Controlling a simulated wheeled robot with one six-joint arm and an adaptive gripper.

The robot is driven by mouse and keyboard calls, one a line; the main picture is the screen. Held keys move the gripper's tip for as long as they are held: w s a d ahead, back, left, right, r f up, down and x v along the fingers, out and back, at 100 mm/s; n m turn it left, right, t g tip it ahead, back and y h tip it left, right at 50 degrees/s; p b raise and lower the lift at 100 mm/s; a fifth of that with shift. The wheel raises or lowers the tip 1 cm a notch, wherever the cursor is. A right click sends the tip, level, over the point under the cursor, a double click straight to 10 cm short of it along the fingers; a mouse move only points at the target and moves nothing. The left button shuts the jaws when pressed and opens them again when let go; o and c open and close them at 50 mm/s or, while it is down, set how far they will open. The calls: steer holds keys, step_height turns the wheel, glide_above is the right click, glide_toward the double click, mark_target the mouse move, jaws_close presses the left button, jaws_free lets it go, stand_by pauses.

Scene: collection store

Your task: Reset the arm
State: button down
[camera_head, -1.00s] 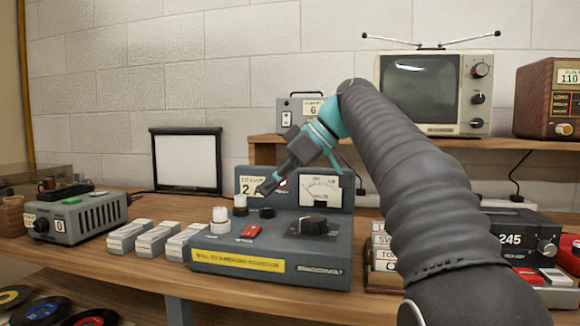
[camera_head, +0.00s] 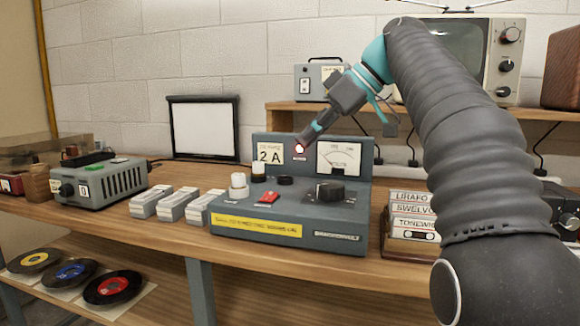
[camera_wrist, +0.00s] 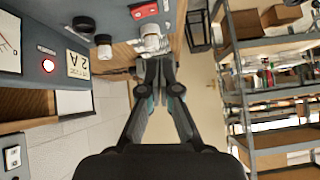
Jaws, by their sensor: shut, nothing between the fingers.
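My gripper (camera_head: 302,144) is shut and empty. In the head view it hangs at the end of my raised arm, its tip pointing down and left in front of the grey test console (camera_head: 240,238). The tip appears just beside the console's lit red lamp (camera_head: 299,149); I cannot tell how far in front it is. The wrist view shows my closed fingers (camera_wrist: 158,62) with the white knob (camera_wrist: 152,40) beyond their tips; contact cannot be told. That view also shows the lit lamp (camera_wrist: 48,66) at left and the red switch (camera_wrist: 144,10) at the top.
White boxes (camera_head: 178,205) and a grey device (camera_head: 105,183) stand left of the console. Cassettes (camera_head: 414,212) stand to its right, partly behind my arm. A small grey case (camera_head: 320,80) and a television (camera_head: 502,80) are on the raised shelf. Records (camera_head: 112,287) lie below.

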steer(key=s+d+f+m+h, duration=0.1)
steer(key=s+f+m, duration=0.1)
steer(key=s+f, duration=0.1)
steer(key=s+d+f+m+t+h, duration=0.1)
steer(key=s+f+m, duration=0.2)
steer(key=f, duration=0.3)
steer(key=s+f+m+h, duration=0.2)
steer(key=s+f+m, duration=0.1)
steer(key=s+f, duration=0.1)
steer(key=shift+s+d+f+t, duration=0.4)
steer(key=s+d+f+m+h, duration=0.2)
steer(key=s+f, duration=0.5)
steer(key=f, duration=0.3)
steer(key=s+d+f+m+t+h, duration=0.1)
steer(key=s+d+f+m+h, duration=0.1)
steer(key=s+f, duration=0.5)
step_height(320, 180, down, 4)
steer(key=shift+s+d+f+m, duration=0.2)
steer(key=shift+d+f+m, duration=0.1)
steer(key=shift+d, duration=0.55)
